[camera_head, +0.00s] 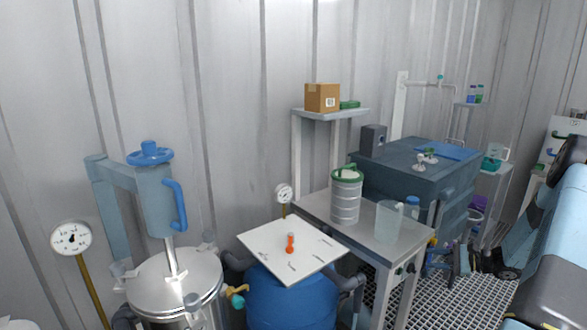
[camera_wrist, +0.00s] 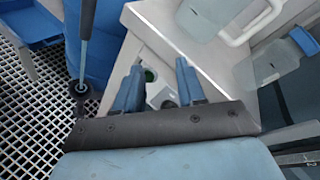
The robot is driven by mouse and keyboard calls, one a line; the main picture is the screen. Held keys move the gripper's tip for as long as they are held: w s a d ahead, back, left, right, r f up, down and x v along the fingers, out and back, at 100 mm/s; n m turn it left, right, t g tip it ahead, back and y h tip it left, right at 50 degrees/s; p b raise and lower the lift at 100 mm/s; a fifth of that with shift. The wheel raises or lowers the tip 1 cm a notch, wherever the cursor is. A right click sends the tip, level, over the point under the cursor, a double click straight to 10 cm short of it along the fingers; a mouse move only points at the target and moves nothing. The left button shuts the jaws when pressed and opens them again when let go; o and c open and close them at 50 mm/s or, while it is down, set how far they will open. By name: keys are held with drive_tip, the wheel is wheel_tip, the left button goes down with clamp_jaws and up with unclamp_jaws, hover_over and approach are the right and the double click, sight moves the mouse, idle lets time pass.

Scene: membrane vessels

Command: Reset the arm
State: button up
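In the wrist view, my gripper (camera_wrist: 158,78) shows as two blue-grey fingers standing apart above a dark bar. It is open, and nothing is visibly held between the fingers. Behind the gap are a white surface and a small green round thing, too partly hidden to name. In the head view, blue-grey parts that look like my own arm fill the right edge. The gripper itself is not seen there.
The head view shows a steel vessel (camera_head: 190,290) with a blue handwheel, a blue barrel (camera_head: 290,300) under a white board (camera_head: 270,238), and a grey table (camera_head: 325,217) with a metal canister (camera_head: 345,200) and clear jug (camera_head: 388,222). Open grating (camera_head: 460,302) lies at the right.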

drive_tip(key=s+a+r+n+g+h, duration=0.3)
drive_tip(key=s+a+r+n, duration=0.25)
drive_tip(key=a+r, duration=0.55)
drive_tip(key=s+a+r+n+g+h, duration=0.35)
drive_tip(key=s+a+r, duration=0.35)
drive_tip(key=r, duration=0.7)
drive_tip(key=s+a+r+n+t+h, duration=0.2)
drive_tip(key=s+r, duration=0.3)
drive_tip(key=s, duration=0.6)
drive_tip(key=s+a+r+n+t+h, duration=0.2)
drive_tip(key=s+a+r+n+h, duration=0.2)
drive_tip(key=s, duration=0.8)
wheel_tip(320, 180, up, 2)
drive_tip(key=shift+a+r+n, duration=0.25)
drive_tip(key=shift+a+n, duration=0.15)
drive_tip(key=shift+a, duration=0.2)
